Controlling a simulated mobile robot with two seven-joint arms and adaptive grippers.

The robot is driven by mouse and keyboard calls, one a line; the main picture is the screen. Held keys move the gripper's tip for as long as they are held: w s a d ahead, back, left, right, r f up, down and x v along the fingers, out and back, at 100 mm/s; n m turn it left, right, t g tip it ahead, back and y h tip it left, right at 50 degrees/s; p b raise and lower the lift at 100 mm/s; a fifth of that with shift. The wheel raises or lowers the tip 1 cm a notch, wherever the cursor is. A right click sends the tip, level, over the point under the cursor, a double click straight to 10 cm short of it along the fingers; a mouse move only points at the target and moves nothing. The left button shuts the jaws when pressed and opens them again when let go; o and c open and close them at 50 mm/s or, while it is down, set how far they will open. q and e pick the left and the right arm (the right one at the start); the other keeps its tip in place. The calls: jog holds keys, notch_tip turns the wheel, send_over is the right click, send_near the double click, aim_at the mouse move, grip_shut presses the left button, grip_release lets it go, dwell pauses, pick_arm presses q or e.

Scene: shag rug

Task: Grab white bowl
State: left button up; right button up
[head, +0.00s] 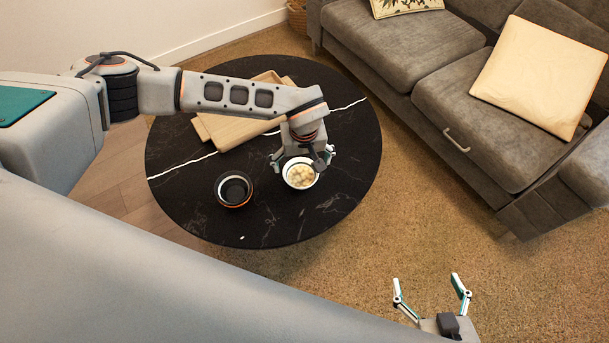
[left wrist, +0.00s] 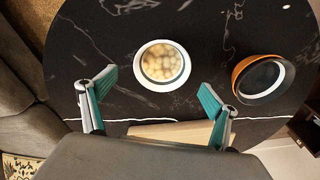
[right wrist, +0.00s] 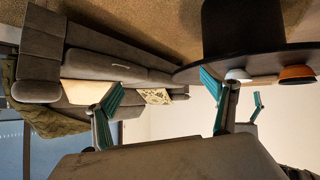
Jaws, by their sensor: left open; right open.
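A white bowl (head: 289,181) holding several pale round pieces stands on the round black table (head: 335,205). My left gripper (head: 303,158) is open above the table at the bowl, its fingers to either side of it in the head view. In the left wrist view the bowl (left wrist: 163,86) lies just beyond and between the open fingertips, with no contact visible. My right gripper (head: 427,282) is open and empty, away from the table over the carpet. The bowl's side (right wrist: 238,75) also shows in the right wrist view.
An orange-and-dark bowl (head: 234,204) with a pale ring inside stands left of the white bowl. A wooden tray (head: 222,132) lies behind, partly hidden by my left arm. A grey sofa (head: 400,55) is at the right. The table's front right is clear.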

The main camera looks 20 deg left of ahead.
aim_at(301, 178)
pick_arm(q)
jog(key=f, duration=0.2)
jog(key=f+b, duration=0.1)
jog(key=f, duration=0.2)
jog(key=f+b, duration=0.1)
jog(key=f, duration=0.1)
jog(key=shift+a+f, duration=0.2)
jog(key=shift+a, duration=0.1)
jog(key=shift+w+r, duration=0.15)
jog(key=shift+r, duration=0.05)
jog(key=c, duration=1.3)
